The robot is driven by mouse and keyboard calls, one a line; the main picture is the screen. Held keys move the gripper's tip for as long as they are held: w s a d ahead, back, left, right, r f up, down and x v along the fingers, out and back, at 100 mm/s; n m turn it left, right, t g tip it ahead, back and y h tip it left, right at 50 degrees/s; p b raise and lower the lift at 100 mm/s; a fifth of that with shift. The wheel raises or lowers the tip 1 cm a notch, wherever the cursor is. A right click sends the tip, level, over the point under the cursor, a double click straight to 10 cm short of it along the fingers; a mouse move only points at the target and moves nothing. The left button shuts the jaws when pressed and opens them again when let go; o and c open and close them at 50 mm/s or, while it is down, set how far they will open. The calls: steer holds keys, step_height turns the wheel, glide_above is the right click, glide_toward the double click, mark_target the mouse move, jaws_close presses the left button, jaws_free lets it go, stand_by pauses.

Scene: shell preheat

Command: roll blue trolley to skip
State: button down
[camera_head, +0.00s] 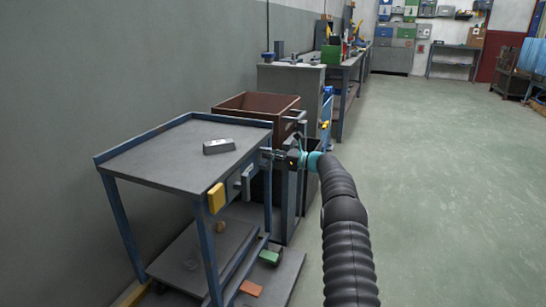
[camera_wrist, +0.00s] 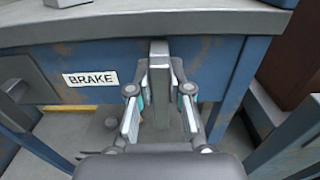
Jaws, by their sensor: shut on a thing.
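The blue trolley (camera_head: 128,150) stands at left centre in the head view, with a grey top and blue legs. In the wrist view its blue side panel (camera_wrist: 70,58) carries a BRAKE label (camera_wrist: 90,78). My gripper (camera_head: 272,155) is at the trolley's right end. In the wrist view my gripper (camera_wrist: 160,108) has its fingers on both sides of a grey upright bar (camera_wrist: 159,55), shut on it, right of the label. A rust-brown open bin (camera_head: 255,103), likely the skip, stands just behind the trolley.
A grey metal block (camera_head: 219,147) lies on the trolley top. A yellow pad (camera_head: 216,198) and grey lever (camera_head: 246,182) are on its side. A grey cabinet (camera_head: 290,82) and workbench stand beyond the bin. A wall runs along the left; open green floor (camera_head: 440,180) lies right.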

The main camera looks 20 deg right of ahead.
steer(key=shift+w+d+r, duration=0.1)
steer(key=shift+w+d, duration=0.3)
steer(key=shift+w, duration=0.15)
steer(key=shift+r, duration=0.1)
steer(key=c, duration=1.1)
jaws_free()
steer(key=shift+w, duration=0.1)
steer(key=shift+d, duration=0.1)
steer(key=v, duration=1.2)
